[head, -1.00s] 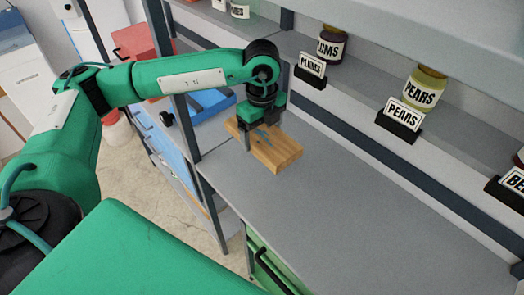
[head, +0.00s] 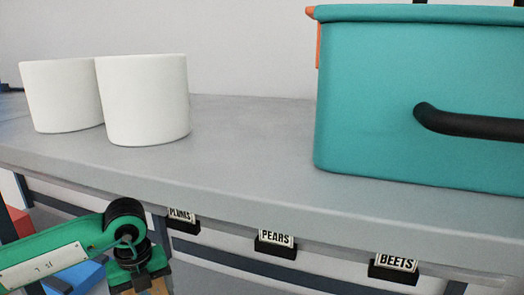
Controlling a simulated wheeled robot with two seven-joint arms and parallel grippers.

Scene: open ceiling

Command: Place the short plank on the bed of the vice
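My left gripper (head: 140,281) is at the bottom left, cut off by the lower edge of the head view. A small piece of the wooden short plank (head: 158,287) shows right under it; the rest is out of view. The earlier view shows the gripper's fingers closed about this plank. A blue object (head: 80,276) with a dark part shows at the bottom left behind my arm; I cannot tell whether it is the vice. No bed of a vice can be made out. My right gripper is not in view.
A grey upper shelf (head: 240,150) crosses the view above my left arm. It holds two white cylinders (head: 147,100) and a large teal box (head: 420,75) with a black handle.

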